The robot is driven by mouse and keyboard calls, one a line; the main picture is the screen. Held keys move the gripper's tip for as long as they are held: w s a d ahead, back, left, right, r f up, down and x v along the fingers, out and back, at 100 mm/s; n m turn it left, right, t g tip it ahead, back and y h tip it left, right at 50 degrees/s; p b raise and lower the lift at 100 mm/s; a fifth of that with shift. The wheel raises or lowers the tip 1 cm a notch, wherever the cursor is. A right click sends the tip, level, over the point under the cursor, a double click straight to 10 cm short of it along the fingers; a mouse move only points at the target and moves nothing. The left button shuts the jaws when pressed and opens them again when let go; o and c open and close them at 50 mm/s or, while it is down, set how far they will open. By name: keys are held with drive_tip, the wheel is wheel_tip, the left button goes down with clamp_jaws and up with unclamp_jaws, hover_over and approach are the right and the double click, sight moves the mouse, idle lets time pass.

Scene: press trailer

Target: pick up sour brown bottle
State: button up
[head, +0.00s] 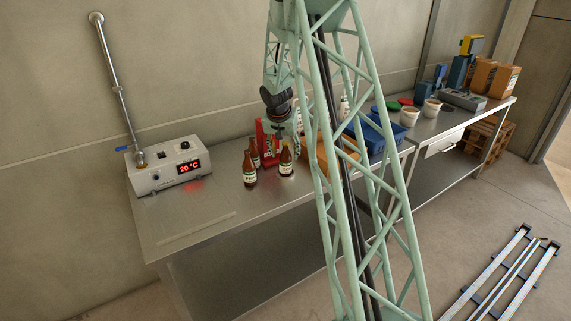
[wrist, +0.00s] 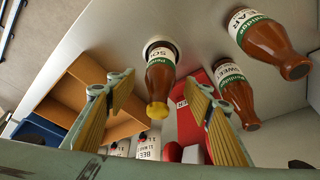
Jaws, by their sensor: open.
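The sour brown bottle (wrist: 160,75) stands upright on the steel bench, with a yellow cap and a green and white label partly reading "SO". In the wrist view it appears between the two spread fingers of my gripper (wrist: 162,93), apart from both. In the head view it seems to be the right-hand front bottle (head: 286,160), just below my gripper (head: 284,138). My gripper is open and empty.
An orange bin (head: 318,152) and a blue bin (head: 380,137) are to the right. A heater box reading 20 °C (head: 165,168) is at left. The front left bench top is mostly clear.

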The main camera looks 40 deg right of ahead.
sight(285, 157)
drive_tip(key=shift+x, duration=2.5)
drive_tip(key=c, duration=1.3)
drive_tip(key=shift+r, duration=0.25)
drive_tip(key=shift+r, duration=1.45)
drive_tip(key=shift+s+r, duration=0.1)
drive_tip(key=shift+s, duration=0.05)
drive_tip(key=s+a+b, duration=0.1)
drive_tip(key=s+a, duration=0.1)
drive_tip(key=s, duration=0.3)
drive_tip(key=s+a+r+b, duration=0.1)
drive_tip(key=s, duration=0.3)
drive_tip(key=s+a+b, duration=0.1)
drive_tip(key=s+a, duration=0.1)
drive_tip(key=s, duration=0.3)
drive_tip(key=shift+s+a+r+b, duration=0.2)
drive_tip(key=shift+s+a+b, duration=0.1)
drive_tip(key=shift+b, duration=0.05)
